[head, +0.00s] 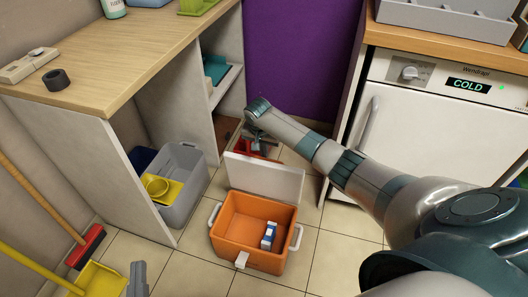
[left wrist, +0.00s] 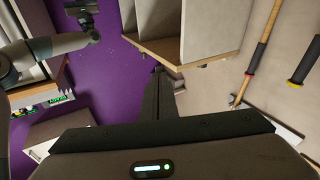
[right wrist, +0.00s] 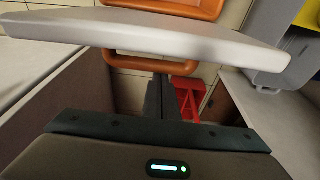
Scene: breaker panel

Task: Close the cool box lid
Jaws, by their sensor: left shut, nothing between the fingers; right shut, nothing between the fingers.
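The orange cool box (head: 252,235) stands on the tiled floor with its white lid (head: 264,178) raised at the back. A blue and white carton (head: 268,236) is inside. My right gripper (head: 260,143) is behind the lid, shut and empty. In the right wrist view the lid (right wrist: 150,35) crosses the top, just beyond the shut fingers (right wrist: 163,85); I cannot tell whether they touch. My left gripper (head: 138,278) shows at the bottom edge of the head view, away from the box. It is shut and empty in the left wrist view (left wrist: 160,85).
A grey bin (head: 188,200) with yellow items stands left of the box. A red thing (right wrist: 188,95) lies on the floor behind the lid. A broom (head: 85,245) and yellow dustpan (head: 98,281) are at the left. The washer-like appliance (head: 420,130) stands at the right.

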